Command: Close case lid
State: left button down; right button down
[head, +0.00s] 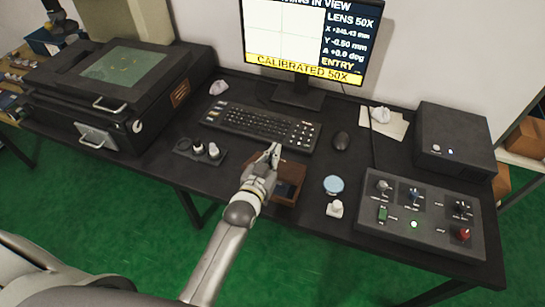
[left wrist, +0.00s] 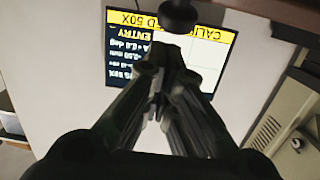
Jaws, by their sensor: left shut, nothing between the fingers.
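A small brown case (head: 289,192) with a dark inside stands near the table's front edge in the head view. Its brown lid (head: 293,170) appears raised at the back, partly hidden by my left gripper. My left gripper (head: 273,154) is shut and empty, at the left side of the case and over its back part. I cannot tell whether it touches the lid. In the left wrist view the dark fingers of the gripper (left wrist: 165,75) come together in front of the upside-down monitor. My right gripper is not in view.
On the dark table (head: 310,222) stand a keyboard (head: 262,125), mouse (head: 341,140), dark holder (head: 200,152), blue round dish (head: 333,185), small white object (head: 335,209) and control panel (head: 420,215). The monitor (head: 305,40) is behind; a large machine (head: 110,95) is left.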

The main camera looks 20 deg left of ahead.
pick_arm(q)
jog(key=shift+s+f, duration=0.4)
jog(key=shift+f, duration=0.15)
jog(key=shift+f, duration=0.1)
jog(key=shift+s+f+t+b, duration=0.15)
jog(key=shift+f+t+b, duration=0.15)
jog(key=shift+b, duration=0.5)
jog(key=t+b, duration=0.1)
jog(key=s+f+b, duration=0.1)
jog(key=b, duration=0.1)
jog(key=t+b, duration=0.1)
jog(key=b, duration=0.1)
jog(key=shift+s+a+f+t, duration=0.1)
jog(key=shift+s+f+t, duration=0.05)
jog(key=shift+f+t, duration=0.15)
jog(key=shift+s+b, duration=0.2)
jog(key=shift+b, duration=0.15)
jog(key=shift+t, duration=0.8)
jog(key=shift+s+f+b, duration=0.5)
jog(key=shift+f+b, duration=0.25)
jog(key=shift+b, duration=0.2)
jog(key=shift+s+f+b, duration=0.45)
jog(key=shift+f+b, duration=0.25)
jog(key=shift+b, duration=0.3)
jog(key=shift+s+f+b, duration=0.5)
jog(key=shift+f+b, duration=0.25)
jog(key=shift+b, duration=0.2)
jog(key=shift+f, duration=0.1)
